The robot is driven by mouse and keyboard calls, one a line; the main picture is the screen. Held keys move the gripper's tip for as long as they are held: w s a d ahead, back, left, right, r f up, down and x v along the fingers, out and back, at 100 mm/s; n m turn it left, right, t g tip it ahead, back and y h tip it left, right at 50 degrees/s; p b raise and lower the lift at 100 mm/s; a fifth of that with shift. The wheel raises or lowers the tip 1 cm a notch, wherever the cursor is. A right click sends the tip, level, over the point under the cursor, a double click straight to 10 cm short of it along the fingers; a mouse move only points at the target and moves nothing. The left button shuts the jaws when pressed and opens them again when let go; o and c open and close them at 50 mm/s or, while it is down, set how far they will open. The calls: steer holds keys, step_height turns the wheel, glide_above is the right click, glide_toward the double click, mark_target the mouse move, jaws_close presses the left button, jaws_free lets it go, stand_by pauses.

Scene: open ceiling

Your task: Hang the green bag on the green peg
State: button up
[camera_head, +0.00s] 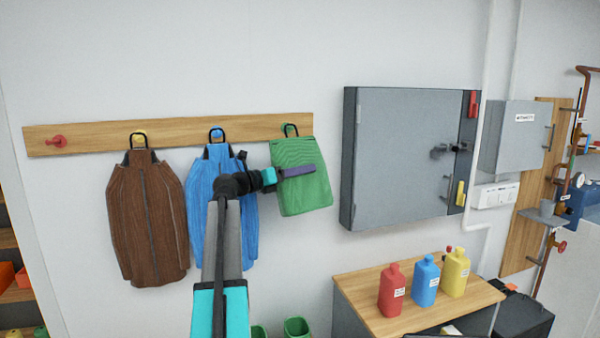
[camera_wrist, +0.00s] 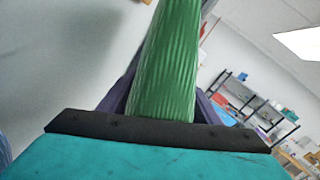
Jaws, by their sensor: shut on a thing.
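The green bag (camera_head: 303,195) is at the right end of the wooden peg rail (camera_head: 180,130) in the head view. Its dark loop is at the green peg (camera_head: 287,129) and appears to be around it; the exact contact is too small to tell. My gripper (camera_head: 298,171) is shut on the green bag near its upper middle. The wrist view shows the green bag (camera_wrist: 168,70) between the two purple fingers (camera_wrist: 162,105). The bag looks slightly tilted.
A blue jacket (camera_head: 206,190) hangs on the blue peg and a brown jacket (camera_head: 147,220) on the yellow peg. The red peg (camera_head: 57,141) is bare. A grey cabinet (camera_head: 400,150) is right of the bag. Red, blue and yellow bottles (camera_head: 426,281) stand on a bench below.

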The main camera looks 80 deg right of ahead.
stand_by(0.3)
steer(key=o, duration=1.4)
steer(key=shift+c, duration=0.2)
steer(key=shift+w+a, duration=0.1)
steer(key=b+v, duration=0.2)
steer(key=v, duration=1.1)
steer(key=shift+w+a, duration=0.2)
steer(key=shift+w, duration=0.05)
